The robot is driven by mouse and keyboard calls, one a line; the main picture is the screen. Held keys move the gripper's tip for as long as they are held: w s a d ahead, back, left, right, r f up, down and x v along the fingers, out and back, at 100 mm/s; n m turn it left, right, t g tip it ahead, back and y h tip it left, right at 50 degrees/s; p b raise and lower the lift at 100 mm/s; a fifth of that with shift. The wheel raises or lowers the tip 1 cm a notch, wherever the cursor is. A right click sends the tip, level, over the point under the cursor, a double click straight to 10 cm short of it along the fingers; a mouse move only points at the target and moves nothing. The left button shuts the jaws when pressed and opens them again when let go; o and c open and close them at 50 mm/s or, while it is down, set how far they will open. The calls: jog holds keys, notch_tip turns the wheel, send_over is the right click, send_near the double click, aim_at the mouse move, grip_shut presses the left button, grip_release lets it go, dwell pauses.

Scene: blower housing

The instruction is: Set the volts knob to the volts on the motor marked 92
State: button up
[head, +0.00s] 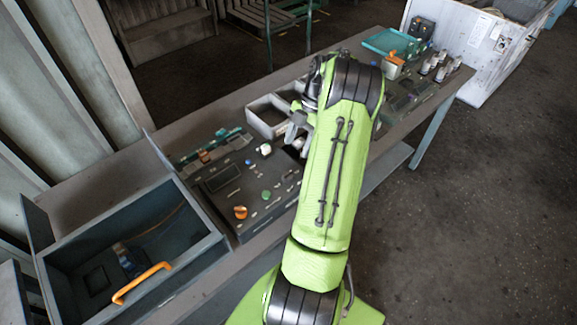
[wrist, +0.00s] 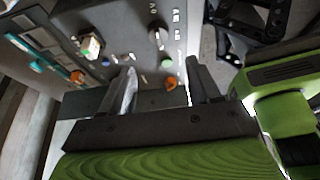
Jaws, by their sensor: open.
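In the wrist view, a dark control panel (wrist: 125,20) carries a round grey knob (wrist: 158,37) with a letter V and several small white labels near it; the label text is too small to read. An orange knob (wrist: 171,82) also shows there. The panel (head: 222,178) shows in the head view left of my arm, with an orange knob (head: 240,212) near its front. My gripper (wrist: 163,82) is open and empty, its fingers apart; in the head view it is above the bench by the panel's far right end. I cannot make out a motor marked 92.
An open grey box (head: 205,245) with an orange handle (head: 141,283) stands at the left. Several silver cylinders (head: 440,66) and a teal tray (head: 388,42) are at the bench's far right end. My arm hides the middle of the bench. Floor on the right is clear.

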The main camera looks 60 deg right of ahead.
aim_at(288, 172)
jog(key=x, duration=1)
jog(key=shift+d+f, duration=0.15)
jog(key=shift+f, duration=0.1)
jog(key=c, duration=1)
